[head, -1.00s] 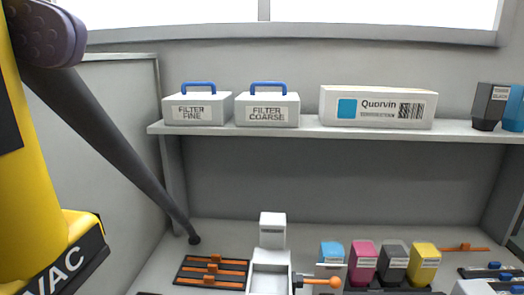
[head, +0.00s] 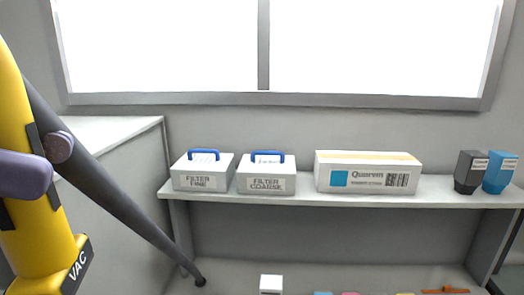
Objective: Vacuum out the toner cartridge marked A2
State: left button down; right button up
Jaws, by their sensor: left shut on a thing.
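A yellow vacuum (head: 38,225) with a black VAC label fills the left edge, close to me. A dark tube (head: 120,200) slopes from it down to the right and has a round end near the bench. My left gripper (head: 44,160), with purple-grey fingers, is shut on the vacuum's upper part. At the bottom edge only the tops of a blue cartridge (head: 323,293), a magenta cartridge (head: 349,293) and a yellow cartridge (head: 405,293) show. I see no A2 mark. My right gripper is out of view.
A shelf (head: 300,201) holds a FILTER FINE box (head: 199,182), a FILTER COARSE box (head: 265,184), a long white box (head: 366,180), a black cartridge (head: 469,180) and a blue cartridge (head: 499,177). A grey partition (head: 148,185) stands at the left.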

pick_arm(q)
jog(key=a+p, duration=0.1)
jog(key=w+a+n+t+p, duration=0.1)
jog(key=a, duration=0.1)
jog(key=a+n+t+y+p, duration=0.1)
jog(key=shift+w+a+r, duration=0.15)
jog(key=shift+w+r, duration=0.05)
jog(key=shift+r, duration=0.2)
